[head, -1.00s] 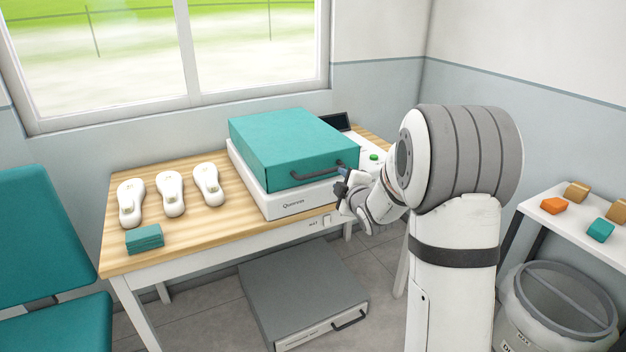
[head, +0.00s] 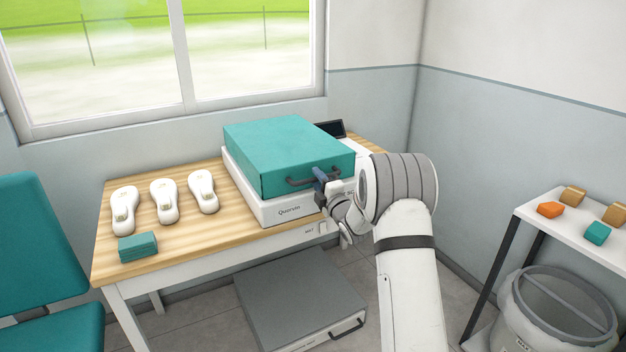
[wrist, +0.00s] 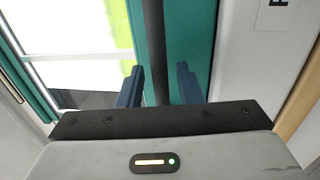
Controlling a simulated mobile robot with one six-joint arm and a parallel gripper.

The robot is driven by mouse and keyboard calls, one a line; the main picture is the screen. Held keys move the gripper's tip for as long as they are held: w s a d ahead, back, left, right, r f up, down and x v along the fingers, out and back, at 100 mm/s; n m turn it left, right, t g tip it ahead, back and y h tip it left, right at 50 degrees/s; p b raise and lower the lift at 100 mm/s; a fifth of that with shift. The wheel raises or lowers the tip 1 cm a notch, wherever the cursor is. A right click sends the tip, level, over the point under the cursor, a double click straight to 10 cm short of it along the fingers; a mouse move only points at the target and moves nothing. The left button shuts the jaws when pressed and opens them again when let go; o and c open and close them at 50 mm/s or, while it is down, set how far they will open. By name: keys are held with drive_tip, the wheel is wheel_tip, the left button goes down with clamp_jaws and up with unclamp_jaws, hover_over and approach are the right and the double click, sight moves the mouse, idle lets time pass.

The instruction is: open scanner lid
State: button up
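The scanner has a white base (head: 290,211) and a thick teal lid (head: 285,150). The lid is down on the base. A dark bar handle (head: 302,181) is on the lid's front face, and it also runs upright through the middle of the wrist view (wrist: 154,50). My gripper (head: 322,181) is at the right part of the handle. In the wrist view its two blue fingers (wrist: 159,84) are apart, one on each side of the handle bar, with a gap visible on the right side. The handle's right end is hidden behind my gripper in the head view.
The scanner stands on a wooden table (head: 190,235) with several white foot forms (head: 164,200) and a teal stack (head: 138,247) to its left. A grey box (head: 300,295) is on the floor below. A side shelf (head: 562,225) and a bin (head: 560,310) stand at right.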

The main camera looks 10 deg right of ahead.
drive_tip(key=shift+w, duration=0.15)
drive_tip(key=shift+c, duration=0.2)
clamp_jaws()
